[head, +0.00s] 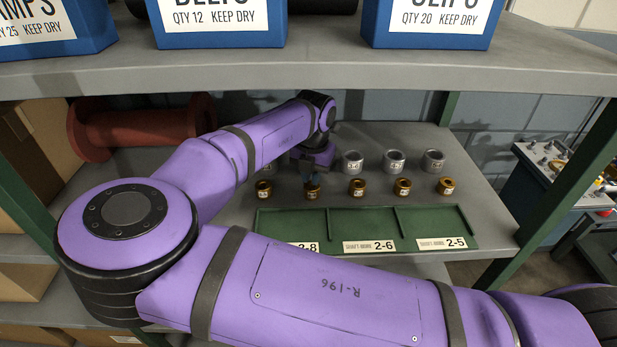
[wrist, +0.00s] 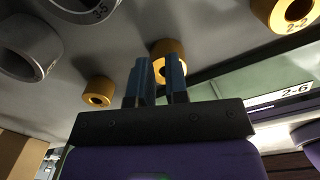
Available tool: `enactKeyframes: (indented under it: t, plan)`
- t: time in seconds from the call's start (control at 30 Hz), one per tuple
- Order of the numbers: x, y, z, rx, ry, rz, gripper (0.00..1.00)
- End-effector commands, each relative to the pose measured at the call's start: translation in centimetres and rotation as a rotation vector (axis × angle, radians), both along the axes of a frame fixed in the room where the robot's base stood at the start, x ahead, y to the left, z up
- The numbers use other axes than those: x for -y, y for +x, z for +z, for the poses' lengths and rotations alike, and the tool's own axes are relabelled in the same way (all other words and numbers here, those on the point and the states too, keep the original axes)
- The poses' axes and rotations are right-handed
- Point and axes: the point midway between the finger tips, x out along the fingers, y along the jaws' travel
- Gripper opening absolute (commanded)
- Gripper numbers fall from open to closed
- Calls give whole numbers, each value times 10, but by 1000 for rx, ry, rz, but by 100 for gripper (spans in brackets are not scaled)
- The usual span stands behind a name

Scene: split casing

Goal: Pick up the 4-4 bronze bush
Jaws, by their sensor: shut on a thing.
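Several bronze bushes stand in a row on the middle shelf in the head view, among them one at the left end (head: 263,188), one in the middle (head: 357,187) and one at the right end (head: 446,185). My gripper (head: 312,180) is over the second bronze bush from the left (head: 312,193). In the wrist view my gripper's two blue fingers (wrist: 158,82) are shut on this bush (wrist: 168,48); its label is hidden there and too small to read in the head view. I cannot tell whether it is clear of the shelf.
Grey bushes (head: 394,161) stand behind the bronze row. In front is a green tray (head: 390,213) with compartments labelled 2-6 and 2-5, another label partly covered by my arm. Blue boxes (head: 425,40) stand on the shelf above. Neighbouring bronze bushes, one (wrist: 290,14) marked 2-2, are close.

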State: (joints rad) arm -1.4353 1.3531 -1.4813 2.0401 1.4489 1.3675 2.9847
Motion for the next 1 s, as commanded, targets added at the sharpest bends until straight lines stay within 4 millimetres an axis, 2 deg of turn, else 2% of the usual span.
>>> enactKeyframes:
  t: [0.03, 0.3, 1.0]
  plan:
    - [-1, -15, -21, -55, -11, 4, 0]
    - [-6, -19, 10, -50, -13, 5, 0]
    - [31, -129, 24, -37, -11, 5, 0]
